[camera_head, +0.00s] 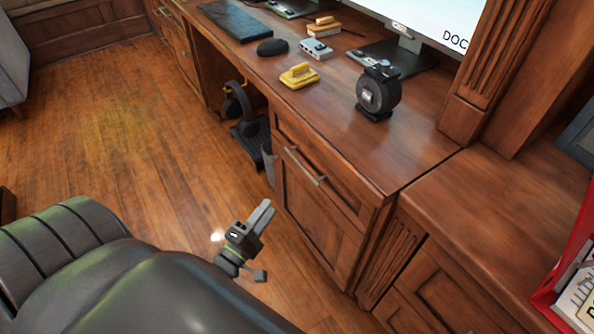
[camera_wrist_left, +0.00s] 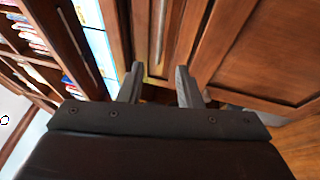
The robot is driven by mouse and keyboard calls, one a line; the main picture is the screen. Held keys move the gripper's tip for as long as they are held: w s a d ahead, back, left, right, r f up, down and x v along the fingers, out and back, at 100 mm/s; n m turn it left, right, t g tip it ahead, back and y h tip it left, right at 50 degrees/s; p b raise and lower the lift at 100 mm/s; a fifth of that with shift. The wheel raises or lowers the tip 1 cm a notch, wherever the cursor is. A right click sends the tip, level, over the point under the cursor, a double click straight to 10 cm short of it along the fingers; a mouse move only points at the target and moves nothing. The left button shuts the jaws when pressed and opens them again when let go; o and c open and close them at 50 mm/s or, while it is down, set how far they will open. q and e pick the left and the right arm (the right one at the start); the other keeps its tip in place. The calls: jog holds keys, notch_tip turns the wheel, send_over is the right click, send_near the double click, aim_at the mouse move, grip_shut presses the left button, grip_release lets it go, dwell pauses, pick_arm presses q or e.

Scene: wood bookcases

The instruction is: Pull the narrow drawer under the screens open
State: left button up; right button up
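The narrow drawer (camera_head: 325,172) is the top front in the wooden desk pedestal below the screens. It looks shut, flush with the desk. Its metal bar handle (camera_head: 305,166) runs along the front; a pale bar, apparently this handle (camera_wrist_left: 157,32), shows between the fingers in the left wrist view. My left gripper (camera_head: 265,211) is left of and below the drawer in the head view, apart from the handle. In the left wrist view its two fingers (camera_wrist_left: 159,83) are spread with nothing between them. My right gripper is in neither view.
A dark padded, leather-like shape (camera_head: 140,285) fills the lower left and hides most of my left arm. Headphones (camera_head: 239,115) stand in the desk's knee space. A black round device (camera_head: 377,94) and a yellow item (camera_head: 299,76) sit on the desktop. Open wood floor (camera_head: 120,130) lies left.

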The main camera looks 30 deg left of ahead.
pick_arm(q)
jog(key=w+r, duration=0.2)
jog(key=w, duration=1.2)
jog(key=shift+w+r, duration=0.2)
jog(key=shift+r, duration=0.05)
jog(key=shift+a, duration=0.1)
grip_shut()
